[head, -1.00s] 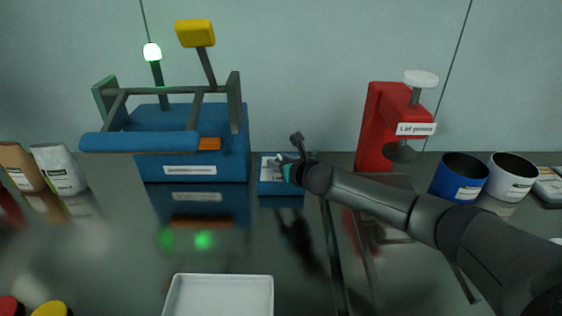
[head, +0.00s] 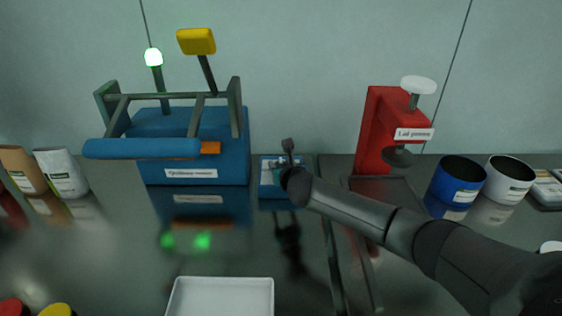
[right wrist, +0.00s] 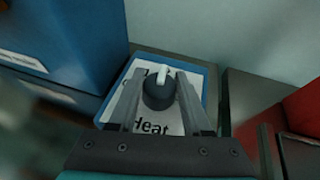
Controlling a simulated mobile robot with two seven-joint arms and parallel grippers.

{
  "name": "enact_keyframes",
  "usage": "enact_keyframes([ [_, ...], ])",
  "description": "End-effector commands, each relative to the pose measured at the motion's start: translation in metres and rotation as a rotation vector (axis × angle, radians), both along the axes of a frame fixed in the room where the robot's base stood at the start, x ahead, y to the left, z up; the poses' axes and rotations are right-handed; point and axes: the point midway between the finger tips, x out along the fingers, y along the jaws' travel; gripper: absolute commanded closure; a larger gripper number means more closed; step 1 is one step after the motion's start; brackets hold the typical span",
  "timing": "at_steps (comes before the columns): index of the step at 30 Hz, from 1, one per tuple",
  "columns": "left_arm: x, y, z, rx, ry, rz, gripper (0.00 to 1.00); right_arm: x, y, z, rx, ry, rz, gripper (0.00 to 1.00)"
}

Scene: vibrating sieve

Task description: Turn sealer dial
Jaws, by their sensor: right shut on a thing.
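The sealer dial (right wrist: 160,90) is a dark round knob with a light pointer. It stands on a blue box with a white label face (right wrist: 143,127), on which the word "Heat" shows. In the right wrist view my right gripper (right wrist: 161,95) has one finger on each side of the dial and is shut on it. The pointer points away from the gripper, toward the top of the picture. In the head view the blue dial box (head: 268,190) is partly hidden behind my right gripper (head: 283,172). My left gripper is not in view.
The blue sealer (head: 235,150), with a blue bar and yellow paddle, stands left of the dial box. A red press (head: 375,130) stands to the right. Blue (head: 447,185) and white (head: 500,185) cups are farther right. A white tray (head: 222,281) lies in front.

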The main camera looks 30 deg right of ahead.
Motion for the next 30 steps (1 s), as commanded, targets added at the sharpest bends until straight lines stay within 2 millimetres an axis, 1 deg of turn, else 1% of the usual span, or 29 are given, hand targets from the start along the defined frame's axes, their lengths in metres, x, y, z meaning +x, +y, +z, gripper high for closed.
enact_keyframes([
  [1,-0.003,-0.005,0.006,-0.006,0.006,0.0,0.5,0.0,0.003,0.002,0.004,0.001,-0.041,1.0],
  [4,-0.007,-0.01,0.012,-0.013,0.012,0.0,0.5,0.0,0.003,0.002,0.005,0.001,-0.135,1.0],
  [11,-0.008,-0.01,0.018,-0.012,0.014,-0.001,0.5,0.001,0.003,0.001,0.005,0.001,-0.355,1.0],
  [15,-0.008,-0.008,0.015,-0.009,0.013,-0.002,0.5,0.001,0.002,-0.001,0.003,0.001,-0.48,1.0],
  [21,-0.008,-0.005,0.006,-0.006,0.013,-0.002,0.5,0.001,0.002,-0.002,0.003,0.0,-0.615,1.0],
  [30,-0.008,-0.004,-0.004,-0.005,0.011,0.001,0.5,0.0,0.001,-0.001,0.001,0.001,-0.727,1.0],
])
